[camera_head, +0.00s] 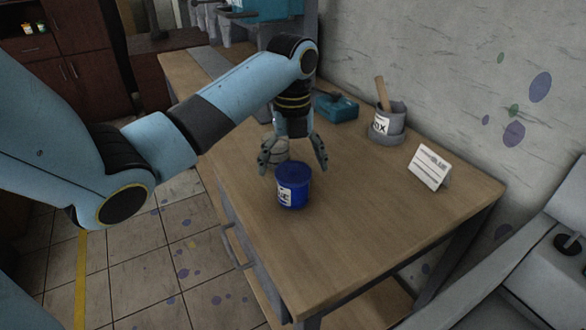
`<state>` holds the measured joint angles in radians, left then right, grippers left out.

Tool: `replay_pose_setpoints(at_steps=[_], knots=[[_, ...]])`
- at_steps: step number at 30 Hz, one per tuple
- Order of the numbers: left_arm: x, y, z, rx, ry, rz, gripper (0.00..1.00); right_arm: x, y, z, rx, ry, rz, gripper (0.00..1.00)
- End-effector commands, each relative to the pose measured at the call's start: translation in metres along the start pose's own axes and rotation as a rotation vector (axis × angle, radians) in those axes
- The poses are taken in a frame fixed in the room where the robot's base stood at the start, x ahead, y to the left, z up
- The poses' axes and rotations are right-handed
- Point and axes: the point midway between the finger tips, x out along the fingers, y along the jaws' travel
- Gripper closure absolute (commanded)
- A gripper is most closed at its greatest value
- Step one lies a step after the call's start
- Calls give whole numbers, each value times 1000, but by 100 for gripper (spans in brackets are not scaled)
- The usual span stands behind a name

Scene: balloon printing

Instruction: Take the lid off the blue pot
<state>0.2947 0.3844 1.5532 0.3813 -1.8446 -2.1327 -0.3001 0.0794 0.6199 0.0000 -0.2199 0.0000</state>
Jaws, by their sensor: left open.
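The blue pot (293,192) stands upright on the wooden table (346,246), near its left edge. It has a white label on its front left side. A dark blue lid (293,172) covers its top. My left gripper (294,168) points down from above, with its fingers spread open on either side at the lid's height or a little behind it. I cannot tell whether a finger touches the pot. My right gripper is not in view.
Behind the gripper, a pale round container (274,149) is partly hidden. A teal object (337,107), a grey pot (386,130) with a wooden stick and a white sign (429,167) stand further back, by the wall. The table's front part is clear.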

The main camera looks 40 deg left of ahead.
Motion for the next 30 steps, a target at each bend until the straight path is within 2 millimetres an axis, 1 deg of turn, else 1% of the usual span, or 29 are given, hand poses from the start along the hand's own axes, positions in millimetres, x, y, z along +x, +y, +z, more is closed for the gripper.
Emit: replay_pose_setpoints(at_steps=[2, 11, 23, 26, 30], knots=[[0, 0, 0, 0, 0, 0, 1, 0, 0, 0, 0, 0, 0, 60], [0, 0, 0, 0, 1, 0, 40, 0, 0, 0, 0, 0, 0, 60], [-1, 0, 0, 0, 2, 1, 41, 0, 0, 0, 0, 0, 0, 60], [-5, 0, 0, 0, 1, 0, 41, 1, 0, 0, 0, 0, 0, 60], [-21, 0, 0, 1, -1, -2, 41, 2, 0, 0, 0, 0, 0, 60]])
